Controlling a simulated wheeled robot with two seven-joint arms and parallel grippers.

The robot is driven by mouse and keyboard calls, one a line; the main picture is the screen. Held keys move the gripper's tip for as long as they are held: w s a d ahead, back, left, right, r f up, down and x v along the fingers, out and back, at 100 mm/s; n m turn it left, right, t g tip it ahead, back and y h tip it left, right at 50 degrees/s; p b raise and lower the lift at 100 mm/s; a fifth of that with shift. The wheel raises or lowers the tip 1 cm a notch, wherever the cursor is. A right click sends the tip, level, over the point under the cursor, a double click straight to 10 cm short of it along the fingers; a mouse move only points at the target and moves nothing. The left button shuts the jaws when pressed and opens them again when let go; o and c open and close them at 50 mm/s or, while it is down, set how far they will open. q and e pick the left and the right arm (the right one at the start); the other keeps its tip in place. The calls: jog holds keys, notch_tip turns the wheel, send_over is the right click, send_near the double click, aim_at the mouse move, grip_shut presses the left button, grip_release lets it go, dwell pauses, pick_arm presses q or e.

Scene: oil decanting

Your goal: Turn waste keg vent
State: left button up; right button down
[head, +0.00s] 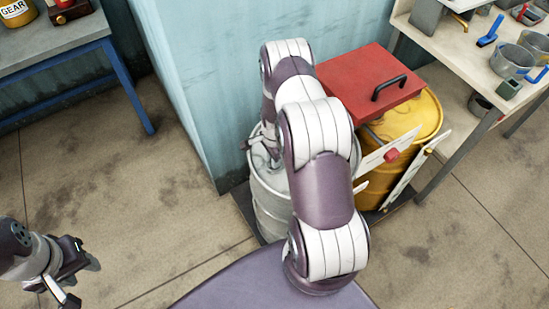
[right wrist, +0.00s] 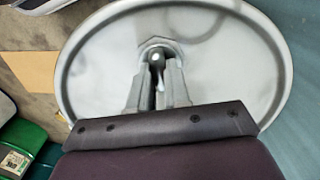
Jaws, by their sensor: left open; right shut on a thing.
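The waste keg is a silver metal drum (head: 272,208) beside the blue wall, partly hidden behind my right arm. Its round lid (right wrist: 235,65) fills much of the right wrist view. The vent is a small metal fitting (right wrist: 157,44) on the lid. My right gripper (right wrist: 157,68) points at the lid with its two fingers close together around the vent, shut on it. The fingers cover much of the vent, so its turn angle cannot be told. My left gripper (head: 76,280) is open and empty over the floor at lower left.
A yellow drum (head: 418,120) with a red box (head: 370,80) on top stands right of the keg. A workbench (head: 450,50) with cups and tools is at upper right. A blue-legged table (head: 60,48) is at upper left. The floor (head: 110,170) between is clear.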

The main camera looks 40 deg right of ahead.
dwell(0.5)
jog(key=c, duration=1.4)
grip_release()
jog(key=o, duration=0.3)
jog(key=shift+a, duration=0.15)
jog(key=shift+r, duration=0.3)
notch_tip(320, 180, up, 12)
jog(key=shift+r+b, duration=0.1)
jog(key=shift+b, duration=0.45)
